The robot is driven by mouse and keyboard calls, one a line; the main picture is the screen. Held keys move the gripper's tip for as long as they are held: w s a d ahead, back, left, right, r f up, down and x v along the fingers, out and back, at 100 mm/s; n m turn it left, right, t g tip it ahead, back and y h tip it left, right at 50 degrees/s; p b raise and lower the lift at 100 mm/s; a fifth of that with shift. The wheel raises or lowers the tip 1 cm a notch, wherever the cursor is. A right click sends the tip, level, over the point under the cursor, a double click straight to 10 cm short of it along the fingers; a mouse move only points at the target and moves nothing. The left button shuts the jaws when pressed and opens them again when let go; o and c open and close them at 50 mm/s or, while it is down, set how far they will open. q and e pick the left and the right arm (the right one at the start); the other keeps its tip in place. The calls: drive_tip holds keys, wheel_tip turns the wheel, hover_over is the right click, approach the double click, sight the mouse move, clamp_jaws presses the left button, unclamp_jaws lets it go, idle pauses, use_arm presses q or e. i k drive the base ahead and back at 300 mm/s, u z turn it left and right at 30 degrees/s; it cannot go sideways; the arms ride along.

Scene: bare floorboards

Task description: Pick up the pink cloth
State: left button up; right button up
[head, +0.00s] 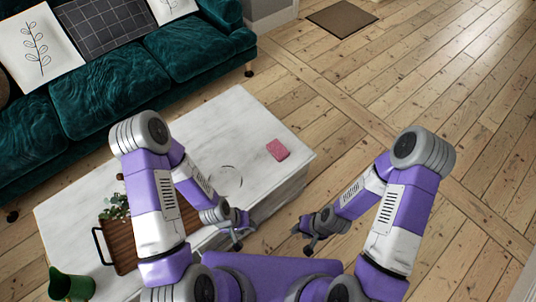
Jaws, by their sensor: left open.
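The pink cloth (277,150) is a small folded rectangle lying flat near the right end of the white marble-look coffee table (225,125). My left gripper (242,237) is open and empty, near the table's front edge, below and left of the cloth in the picture. My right gripper (303,239) is off the table's right front corner, over the floor, with its fingers apart and nothing between them. Neither gripper touches the cloth, and nothing covers it.
A glass-like ring (226,176) sits on the table left of the cloth. A wooden tray (122,245) with a black handle, a plant (115,208) and a green jug (72,284) are at left. A green sofa (115,85) stands behind. Floor at right is clear.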

sight(276, 149)
drive_tip(key=k, duration=0.1)
drive_tip(key=z, duration=1)
drive_tip(key=i, duration=0.5)
drive_tip(key=u, duration=0.2)
